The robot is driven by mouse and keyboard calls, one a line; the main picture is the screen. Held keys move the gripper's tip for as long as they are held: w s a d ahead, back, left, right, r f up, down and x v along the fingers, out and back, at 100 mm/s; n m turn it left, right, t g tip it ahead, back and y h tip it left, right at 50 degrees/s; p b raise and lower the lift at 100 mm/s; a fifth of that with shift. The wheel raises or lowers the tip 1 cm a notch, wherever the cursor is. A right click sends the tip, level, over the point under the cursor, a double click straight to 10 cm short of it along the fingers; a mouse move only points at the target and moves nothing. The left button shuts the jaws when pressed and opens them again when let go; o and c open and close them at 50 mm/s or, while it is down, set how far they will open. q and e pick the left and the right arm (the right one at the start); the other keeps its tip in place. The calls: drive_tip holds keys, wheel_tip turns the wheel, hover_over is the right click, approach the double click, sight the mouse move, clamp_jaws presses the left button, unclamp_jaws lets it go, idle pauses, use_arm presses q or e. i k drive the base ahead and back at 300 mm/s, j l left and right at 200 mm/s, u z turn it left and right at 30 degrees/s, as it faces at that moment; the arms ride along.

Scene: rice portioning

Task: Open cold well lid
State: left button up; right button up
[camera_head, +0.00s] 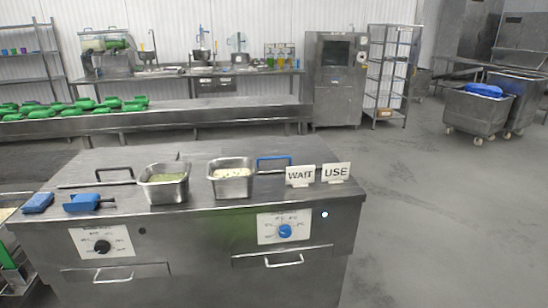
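A steel counter (215,225) stands in front of me. Two handles rise from its flat top: a black handle (115,171) at the left and a blue handle (273,160) right of the middle. No label marks the cold well; the front has a black knob (102,247) at the left and a blue knob (285,231) at the right. Neither gripper is in view.
A steel pan with green contents (165,195) and signs "WAIT" (300,176) and "USE" (336,172) stand on the counter. Blue scoops (82,203) lie at its left. Green items line a bench (180,118) behind.

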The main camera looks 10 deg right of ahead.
sight(271, 153)
drive_tip(key=i+l, duration=0.1)
drive_tip(key=l, duration=0.25)
drive_tip(key=i+l, duration=0.15)
drive_tip(key=l, duration=0.15)
drive_tip(key=i+l, duration=0.1)
drive_tip(key=l, duration=0.25)
drive_tip(key=i+l, duration=0.15)
drive_tip(key=l, duration=0.15)
drive_tip(key=u, duration=0.05)
